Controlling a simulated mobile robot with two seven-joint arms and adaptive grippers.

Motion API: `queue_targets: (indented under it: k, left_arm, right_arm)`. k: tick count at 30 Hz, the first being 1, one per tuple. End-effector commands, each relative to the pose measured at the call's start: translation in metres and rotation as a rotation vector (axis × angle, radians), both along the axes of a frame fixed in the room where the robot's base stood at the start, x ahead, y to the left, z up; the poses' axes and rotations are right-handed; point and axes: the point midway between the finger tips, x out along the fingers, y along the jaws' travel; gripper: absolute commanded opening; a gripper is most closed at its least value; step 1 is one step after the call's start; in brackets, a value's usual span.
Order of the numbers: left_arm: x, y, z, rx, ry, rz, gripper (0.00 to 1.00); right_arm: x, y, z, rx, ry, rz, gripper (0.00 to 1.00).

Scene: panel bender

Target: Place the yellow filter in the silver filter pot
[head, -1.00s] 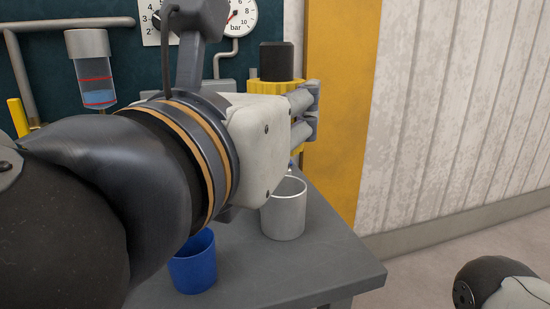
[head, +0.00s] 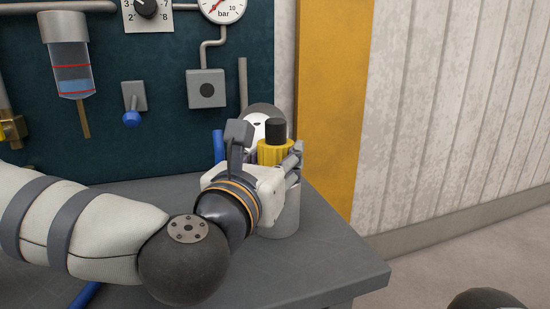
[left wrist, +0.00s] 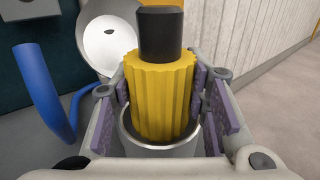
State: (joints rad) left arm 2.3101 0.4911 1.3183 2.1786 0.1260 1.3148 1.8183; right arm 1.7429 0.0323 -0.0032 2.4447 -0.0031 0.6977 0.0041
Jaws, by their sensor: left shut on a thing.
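The yellow filter (head: 275,151), ribbed with a black top, is held upright between the fingers of my left gripper (head: 290,165). In the left wrist view the filter (left wrist: 163,90) stands between the purple finger pads of the gripper (left wrist: 165,105). The silver filter pot (head: 281,222) is on the grey bench directly below the gripper. In the left wrist view the filter's lower end appears within the rim of the pot (left wrist: 150,150). I cannot tell how deep it sits or whether it touches the bottom. My right gripper is not in view.
A white round opening (left wrist: 108,45) and a blue tube (left wrist: 40,90) are close behind the pot. The grey bench (head: 335,262) is clear to the right. A dark teal panel (head: 170,60) with gauge, lever and switch box stands behind.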

Motion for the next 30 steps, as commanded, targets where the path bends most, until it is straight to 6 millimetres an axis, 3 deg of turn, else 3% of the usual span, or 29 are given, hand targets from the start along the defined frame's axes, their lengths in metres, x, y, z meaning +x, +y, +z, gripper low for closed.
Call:
queue_targets:
  k: [16, 17, 19, 30]
  left_arm:
    - [0.000, 0.000, -0.012, 0.000, 0.000, 0.001, 0.13]
    - [0.000, 0.000, -0.012, 0.000, 0.000, 0.001, 0.43]
    - [0.000, 0.000, -0.011, 0.000, 0.000, 0.001, 0.59]
    - [0.000, 0.000, -0.007, 0.000, -0.002, 0.001, 0.61]
  right_arm:
    - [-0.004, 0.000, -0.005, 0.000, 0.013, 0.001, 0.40]
    - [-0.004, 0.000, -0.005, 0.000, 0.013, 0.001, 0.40]
    - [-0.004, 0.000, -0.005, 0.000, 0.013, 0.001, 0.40]
    - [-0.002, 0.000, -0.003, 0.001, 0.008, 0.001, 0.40]
